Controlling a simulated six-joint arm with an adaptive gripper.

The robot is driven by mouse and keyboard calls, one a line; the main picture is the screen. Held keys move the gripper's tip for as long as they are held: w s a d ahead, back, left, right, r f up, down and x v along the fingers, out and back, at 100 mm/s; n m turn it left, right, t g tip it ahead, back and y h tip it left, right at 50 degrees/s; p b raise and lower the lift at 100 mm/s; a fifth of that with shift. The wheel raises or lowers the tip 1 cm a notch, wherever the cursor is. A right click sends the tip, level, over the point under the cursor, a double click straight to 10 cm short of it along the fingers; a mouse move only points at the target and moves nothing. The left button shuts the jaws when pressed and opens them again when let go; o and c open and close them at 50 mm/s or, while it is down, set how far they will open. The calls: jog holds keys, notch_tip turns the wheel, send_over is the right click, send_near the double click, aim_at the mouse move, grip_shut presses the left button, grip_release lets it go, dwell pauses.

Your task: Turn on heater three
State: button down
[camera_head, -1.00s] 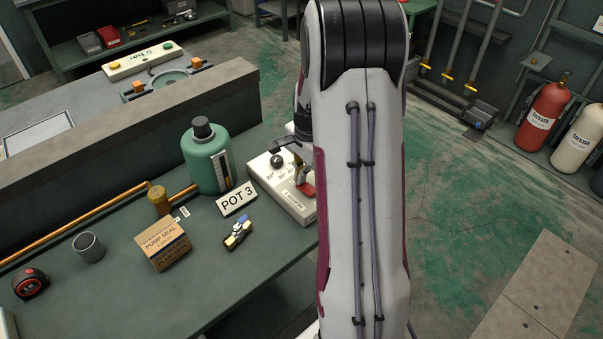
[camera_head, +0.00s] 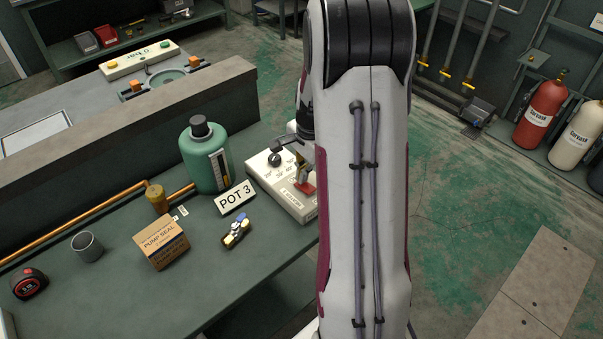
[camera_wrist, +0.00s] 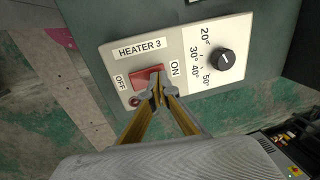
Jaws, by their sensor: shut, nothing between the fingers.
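The heater three control box (camera_head: 262,178) is a pale unit on the green bench, partly hidden behind my arm. In the wrist view its panel (camera_wrist: 190,40) reads "HEATER 3". A red rocker switch (camera_wrist: 146,74) lies between the OFF and ON labels; it also shows in the head view (camera_head: 308,188). A small round red lamp (camera_wrist: 134,101) sits beside it and looks dark. My gripper (camera_wrist: 161,92) is shut and empty, its tips over the ON-side end of the switch. I cannot tell whether they touch it. A black dial (camera_wrist: 222,58) has temperature marks.
A "POT 3" sign (camera_head: 236,197), a green bottle (camera_head: 205,165), a valve fitting (camera_head: 236,232) and a pump seal box (camera_head: 161,244) stand left of the control box. A copper pipe (camera_head: 90,218) runs along the bench.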

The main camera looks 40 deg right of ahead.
notch_tip(320, 180, up, 14)
jog(key=w, duration=0.2)
dwell(0.9)
jog(key=shift+w+f, duration=0.1)
dwell(0.5)
jog(key=n, duration=0.5)
send_over(298, 196)
jog(key=f, duration=0.1)
jog(key=s+a+r+n+t, duration=0.1)
jog(key=s+a+r+n, duration=0.2)
jog(key=s+a, duration=0.3)
jog(key=s+a+r+n+t, duration=0.1)
jog(key=s+a+r+n, duration=0.2)
jog(key=a, duration=0.7)
jog(key=s+a+r+n+t, duration=0.1)
jog(key=s+a+r+n, duration=0.2)
jog(key=s+a+n, duration=0.4)
jog(key=shift+s+a+r+t, duration=0.15)
jog(key=shift+s+a+t, duration=0.3)
jog(key=shift+s, duration=0.35)
dwell(1.7)
